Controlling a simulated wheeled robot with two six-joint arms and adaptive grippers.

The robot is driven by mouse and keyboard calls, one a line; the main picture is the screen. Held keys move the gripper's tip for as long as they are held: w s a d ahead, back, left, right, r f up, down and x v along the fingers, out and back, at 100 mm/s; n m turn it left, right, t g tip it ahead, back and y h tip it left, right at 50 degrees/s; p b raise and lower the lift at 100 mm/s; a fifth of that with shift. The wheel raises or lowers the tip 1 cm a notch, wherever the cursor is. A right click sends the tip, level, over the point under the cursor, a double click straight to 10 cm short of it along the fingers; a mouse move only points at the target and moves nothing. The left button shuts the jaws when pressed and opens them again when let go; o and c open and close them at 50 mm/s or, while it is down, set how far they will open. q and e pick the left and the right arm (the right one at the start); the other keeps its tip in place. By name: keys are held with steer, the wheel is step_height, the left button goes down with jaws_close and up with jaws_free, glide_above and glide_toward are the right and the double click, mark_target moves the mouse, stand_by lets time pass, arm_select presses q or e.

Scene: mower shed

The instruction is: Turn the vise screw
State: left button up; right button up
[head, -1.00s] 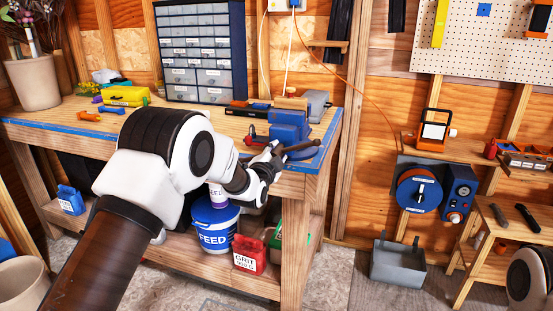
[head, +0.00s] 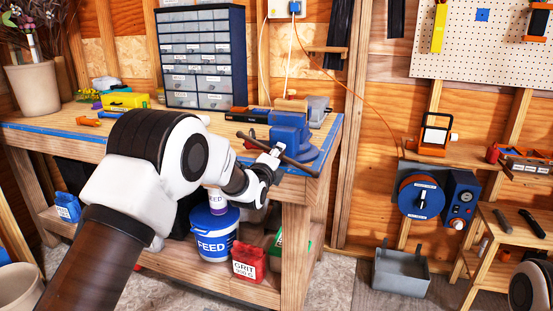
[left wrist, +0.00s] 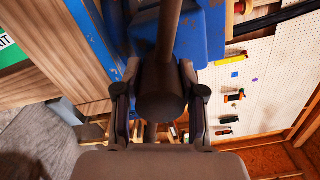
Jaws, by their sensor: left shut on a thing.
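The blue vise (head: 290,132) sits at the right front corner of the workbench. Its dark handle bar (head: 300,166) slants from upper left to lower right in the head view. My left gripper (head: 268,160) is at the front of the vise, shut on the vise screw's head. In the left wrist view the dark round screw head (left wrist: 160,97) lies between the two fingers of my left gripper (left wrist: 160,78), and the bar (left wrist: 169,28) runs up from it. The fingers partly hide the screw in the head view. My right gripper is not in view.
The workbench (head: 60,140) carries a drawer cabinet (head: 202,55) and a yellow case (head: 125,101). Below are a feed bucket (head: 213,235) and a red grit box (head: 248,262). A grey bin (head: 400,272) stands on the floor at the right.

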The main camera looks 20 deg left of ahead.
arm_select(q)
steer(key=shift+f+m, duration=0.3)
steer(key=shift+f, duration=0.1)
stand_by(1.0)
steer(key=o, duration=1)
steer(key=shift+s, duration=0.1)
steer(key=shift+o, duration=0.6)
steer(key=shift+r, duration=0.25)
steer(key=s, duration=1.2)
